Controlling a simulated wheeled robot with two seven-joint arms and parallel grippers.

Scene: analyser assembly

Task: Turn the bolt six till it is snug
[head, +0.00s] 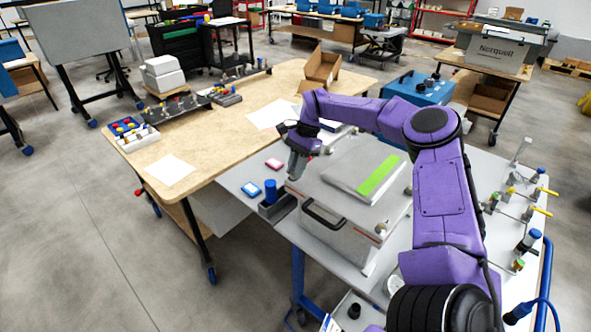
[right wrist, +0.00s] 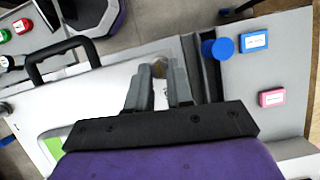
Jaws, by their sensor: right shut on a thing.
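My right gripper (head: 294,172) reaches down at the left back corner of the grey analyser case (head: 338,232). In the right wrist view its two fingers (right wrist: 161,72) are closed around a small brownish round head, which I take to be bolt six (right wrist: 159,66). The bolt sits at the edge of the white case top (right wrist: 95,95), and the fingers hide most of it. How far it is seated cannot be told. In the head view the bolt is hidden by the gripper. My left gripper is not in view.
A dark grey holder (head: 277,207) with a blue cylinder (head: 271,190) stands beside the case. A blue box (head: 251,189) and a pink box (head: 274,164) lie near it. The case has a black handle (head: 322,221). Several yellow-handled tools stand at the right.

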